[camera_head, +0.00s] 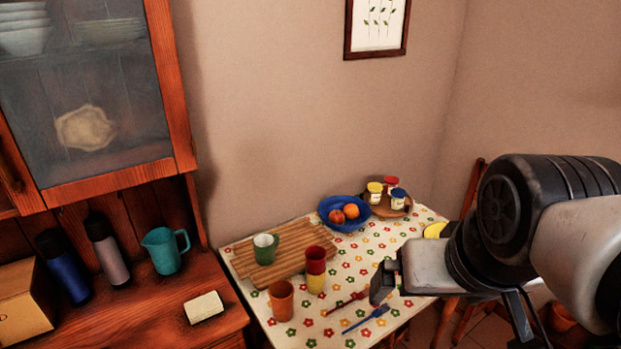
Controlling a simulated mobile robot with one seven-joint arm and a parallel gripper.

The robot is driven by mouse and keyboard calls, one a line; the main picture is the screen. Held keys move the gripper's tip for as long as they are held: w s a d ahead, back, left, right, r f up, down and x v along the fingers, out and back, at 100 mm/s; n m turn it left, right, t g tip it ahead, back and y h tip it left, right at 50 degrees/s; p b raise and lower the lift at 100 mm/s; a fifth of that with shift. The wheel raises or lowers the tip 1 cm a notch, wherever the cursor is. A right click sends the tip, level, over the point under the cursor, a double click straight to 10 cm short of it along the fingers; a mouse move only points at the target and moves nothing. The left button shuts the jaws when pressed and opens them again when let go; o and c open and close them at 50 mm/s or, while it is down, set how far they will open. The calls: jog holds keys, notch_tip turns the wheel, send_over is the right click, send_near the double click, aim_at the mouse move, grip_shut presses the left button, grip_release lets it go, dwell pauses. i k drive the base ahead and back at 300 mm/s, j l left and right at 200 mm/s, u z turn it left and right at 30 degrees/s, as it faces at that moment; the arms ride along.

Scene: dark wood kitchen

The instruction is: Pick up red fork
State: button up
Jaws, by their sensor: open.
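The red fork (346,303) lies flat on the patterned tablecloth, near the front middle of the table. A blue fork (366,319) lies just in front of it, slanting the same way. My gripper (377,285) is open and empty, reaching in from the right. In this view its fingers are just right of the red fork's right end and hide part of the table there. I cannot tell how high the fingers are above the cloth.
A red cup on a yellow cup (315,270), an orange cup (281,300) and a green cup (265,249) on a wooden board (240,262) stand left. A blue fruit bowl (336,222) and jars (398,198) stand behind. A wooden cabinet (185,310) borders the table left.

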aim_at(360, 296)
jog(key=i+l+u, duration=0.2)
jog(key=k, duration=0.55)
jog(key=i+l, duration=1.1)
jog(key=k+l+z, duration=0.05)
